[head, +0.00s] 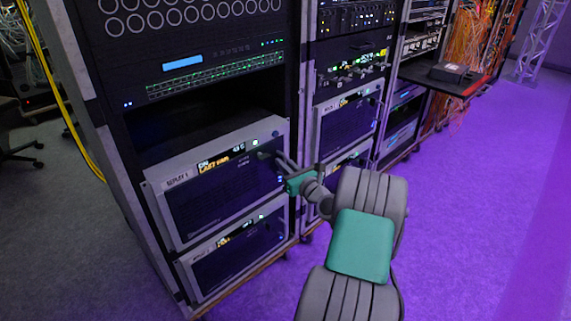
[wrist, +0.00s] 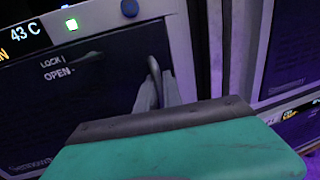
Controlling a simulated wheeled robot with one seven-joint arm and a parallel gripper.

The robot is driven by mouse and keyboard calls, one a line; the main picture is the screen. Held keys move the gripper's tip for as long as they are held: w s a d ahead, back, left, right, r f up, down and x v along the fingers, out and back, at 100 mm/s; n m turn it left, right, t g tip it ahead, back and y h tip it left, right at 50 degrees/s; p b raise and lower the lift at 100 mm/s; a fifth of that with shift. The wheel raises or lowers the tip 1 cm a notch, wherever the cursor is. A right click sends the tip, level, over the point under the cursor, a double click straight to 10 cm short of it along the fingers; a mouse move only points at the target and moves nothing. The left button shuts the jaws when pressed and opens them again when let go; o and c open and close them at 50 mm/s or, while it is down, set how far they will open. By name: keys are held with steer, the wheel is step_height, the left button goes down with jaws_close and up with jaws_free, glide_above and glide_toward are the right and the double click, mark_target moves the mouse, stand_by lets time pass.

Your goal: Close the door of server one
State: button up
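Server one (head: 220,188) is the upper silver-framed unit low in the left rack. My gripper (head: 268,156) is at the upper right of this front. In the wrist view its fingers (wrist: 158,88) point at the door's right edge by a small curved grey part. I cannot see whether they grip it.
A similar server (head: 238,252) sits directly below. The neighbouring rack (head: 345,125) stands close on the right with more units. A dark shelf (head: 440,78) juts out farther right. The purple-lit floor (head: 470,220) on the right is clear.

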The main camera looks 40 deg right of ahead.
steer(key=s+p, duration=0.2)
steer(key=s, duration=0.5)
steer(key=shift+s+a, duration=0.25)
steer(key=shift+s, duration=0.15)
